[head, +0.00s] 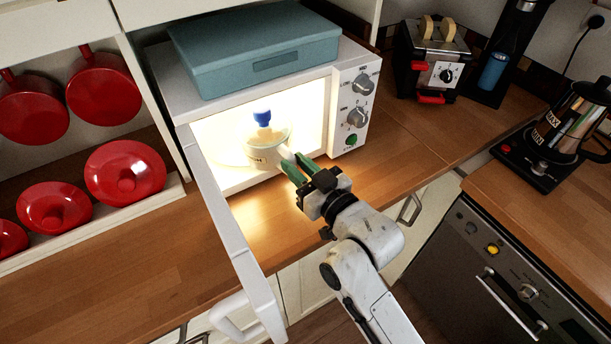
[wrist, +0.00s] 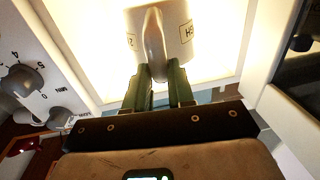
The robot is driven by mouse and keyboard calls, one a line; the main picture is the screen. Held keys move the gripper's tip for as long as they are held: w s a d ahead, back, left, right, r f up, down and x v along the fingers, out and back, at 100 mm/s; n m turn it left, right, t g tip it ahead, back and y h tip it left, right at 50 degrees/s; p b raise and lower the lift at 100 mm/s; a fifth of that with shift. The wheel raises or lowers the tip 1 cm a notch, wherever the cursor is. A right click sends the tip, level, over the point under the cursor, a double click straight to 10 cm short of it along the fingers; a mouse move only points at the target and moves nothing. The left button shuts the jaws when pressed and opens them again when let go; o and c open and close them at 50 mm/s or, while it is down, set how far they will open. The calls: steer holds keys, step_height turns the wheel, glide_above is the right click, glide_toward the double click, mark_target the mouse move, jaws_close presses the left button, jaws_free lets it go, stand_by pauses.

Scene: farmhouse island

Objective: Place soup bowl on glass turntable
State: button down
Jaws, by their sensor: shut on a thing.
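The soup bowl (head: 264,152) is pale with dark lettering and sits inside the lit, open microwave (head: 195,95). My gripper (head: 289,163) reaches in through the opening from the front right. Its green fingers are shut on the bowl's handle, which shows between them in the wrist view (wrist: 153,45). The bowl (wrist: 178,32) looks roughly upright. A faint pale curved edge left of the bowl looks like the glass turntable (head: 224,157); the glare washes it out. I cannot tell whether the bowl touches it.
The microwave door (head: 229,235) stands open on the left of my arm. Control knobs (head: 357,118) are right of the opening. A blue thing (head: 262,118) shows above the bowl. A teal box (head: 255,52) is on top; a toaster (head: 438,62) stands to the right.

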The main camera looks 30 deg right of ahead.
steer(key=w+b, duration=0.2)
steer(key=w, duration=0.6)
steer(key=shift+w+f+b, duration=0.15)
steer(key=shift+w+b, duration=0.1)
steer(key=shift+b, duration=0.1)
steer(key=shift+w+f+b, duration=0.15)
steer(key=shift+w+b, duration=0.5)
steer(key=shift+w, duration=0.65)
steer(key=shift+w+f+b, duration=0.15)
steer(key=shift+w+b, duration=0.45)
steer(key=shift+w, duration=0.7)
steer(key=shift+f+b, duration=0.45)
steer(key=shift+f, duration=0.1)
steer(key=c, duration=0.9)
jaws_free()
steer(key=shift+f, duration=0.1)
steer(key=shift+o, duration=0.5)
steer(key=shift+f, duration=0.2)
steer(key=o, duration=0.5)
steer(key=shift+r, duration=0.1)
steer(key=shift+s, duration=0.15)
